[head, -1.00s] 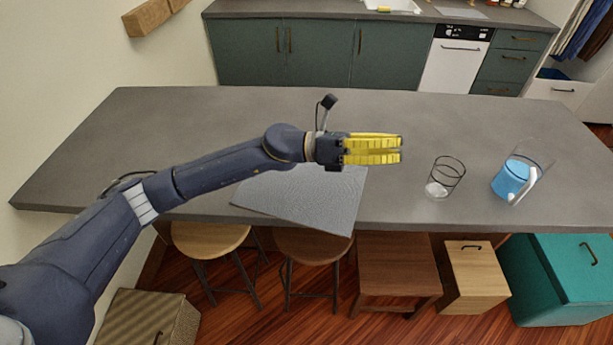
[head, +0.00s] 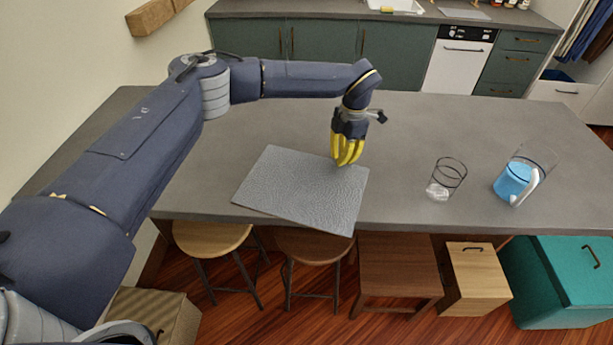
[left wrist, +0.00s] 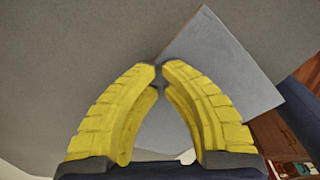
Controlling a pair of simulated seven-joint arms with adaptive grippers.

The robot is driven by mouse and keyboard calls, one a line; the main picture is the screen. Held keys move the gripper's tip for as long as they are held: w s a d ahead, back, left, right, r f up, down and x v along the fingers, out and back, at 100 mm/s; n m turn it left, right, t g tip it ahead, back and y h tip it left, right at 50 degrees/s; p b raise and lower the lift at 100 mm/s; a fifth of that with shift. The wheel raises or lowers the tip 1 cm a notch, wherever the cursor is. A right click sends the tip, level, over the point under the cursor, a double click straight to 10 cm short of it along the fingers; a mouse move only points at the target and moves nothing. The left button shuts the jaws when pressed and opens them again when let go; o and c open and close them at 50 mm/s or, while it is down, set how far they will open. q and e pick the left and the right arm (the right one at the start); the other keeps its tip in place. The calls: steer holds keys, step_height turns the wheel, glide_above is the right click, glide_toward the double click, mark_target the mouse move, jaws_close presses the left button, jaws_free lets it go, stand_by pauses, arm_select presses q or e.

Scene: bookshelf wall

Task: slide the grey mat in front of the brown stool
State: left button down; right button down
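The grey mat (head: 290,190) lies flat and askew on the grey counter, its near right corner at the counter's front edge. A brown round stool (head: 313,246) stands below that edge, partly under the counter. A brown square stool (head: 398,262) stands to its right. My left gripper (head: 346,163) points down by the mat's far right corner and looks to be above the counter. In the left wrist view, its yellow fingertips (left wrist: 158,72) meet with nothing between them, and the mat (left wrist: 228,65) shows behind them. My right gripper is not in view.
A clear glass (head: 445,181) and a blue-filled pitcher (head: 515,180) stand on the counter (head: 420,130) to the right. A light wood round stool (head: 212,236), a wooden box (head: 478,275) and a teal chest (head: 560,275) stand below. The counter between mat and glass is clear.

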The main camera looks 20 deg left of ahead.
mark_target(300, 182)
arm_select(q)
steer(key=shift+s+a+n, duration=0.15)
steer(key=shift+a+n, duration=0.15)
steer(key=shift+a, duration=0.1)
steer(key=shift+s+a+n+y, duration=0.25)
steer(key=shift+s+n+y, duration=0.05)
steer(key=shift+s+n, duration=0.1)
steer(key=s+a, duration=0.8)
steer(key=shift+s, duration=0.3)
steer(key=shift+f, duration=0.75)
steer(key=shift+a, duration=0.1)
